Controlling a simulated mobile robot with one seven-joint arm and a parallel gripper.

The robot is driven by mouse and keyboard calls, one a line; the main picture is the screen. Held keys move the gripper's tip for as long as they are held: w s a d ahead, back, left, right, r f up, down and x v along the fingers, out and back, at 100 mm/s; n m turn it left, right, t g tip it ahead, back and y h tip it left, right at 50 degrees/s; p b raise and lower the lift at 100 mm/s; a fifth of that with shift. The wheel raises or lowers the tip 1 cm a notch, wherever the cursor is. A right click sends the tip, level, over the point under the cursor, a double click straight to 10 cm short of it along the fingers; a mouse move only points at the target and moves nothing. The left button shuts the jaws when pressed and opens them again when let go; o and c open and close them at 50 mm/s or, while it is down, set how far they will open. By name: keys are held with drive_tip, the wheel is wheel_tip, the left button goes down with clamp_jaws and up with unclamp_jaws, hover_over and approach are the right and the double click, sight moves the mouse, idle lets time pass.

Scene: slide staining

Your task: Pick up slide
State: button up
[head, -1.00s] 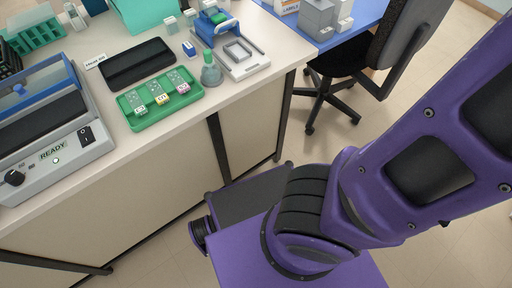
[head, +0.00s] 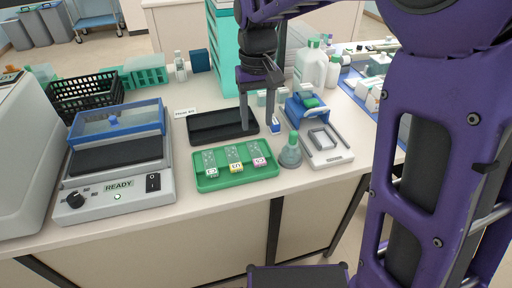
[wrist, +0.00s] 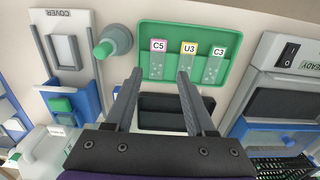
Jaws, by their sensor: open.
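Three glass slides lie side by side in a green tray (head: 205,184) on the counter. In the wrist view their labels read C5 (wrist: 158,45), U3 (wrist: 189,48) and C3 (wrist: 219,52); in the head view C3 (head: 211,172) is left, U3 (head: 236,167) middle and C5 (head: 260,161) right. My gripper (head: 260,127) is open and empty, pointing down beyond the tray, near the right end of a black shallow tray (head: 215,125). In the wrist view the fingertips (wrist: 159,74) appear just below the C5 and U3 slides. Nothing hides the slides.
A grey device reading READY (head: 117,188) stands left. White jugs (head: 311,65) and a teal rack (head: 224,50) stand behind. The counter's front strip is clear.

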sight(258, 157)
drive_tip(key=f, duration=0.3)
drive_tip(key=f+b, duration=0.1)
drive_tip(key=f, duration=0.3)
drive_tip(key=f+b, duration=0.1)
drive_tip(key=f, duration=0.3)
drive_tip(key=shift+w+d+f, duration=0.1)
drive_tip(key=shift+w+d, duration=0.05)
drive_tip(key=shift+w, duration=0.1)
clamp_jaws()
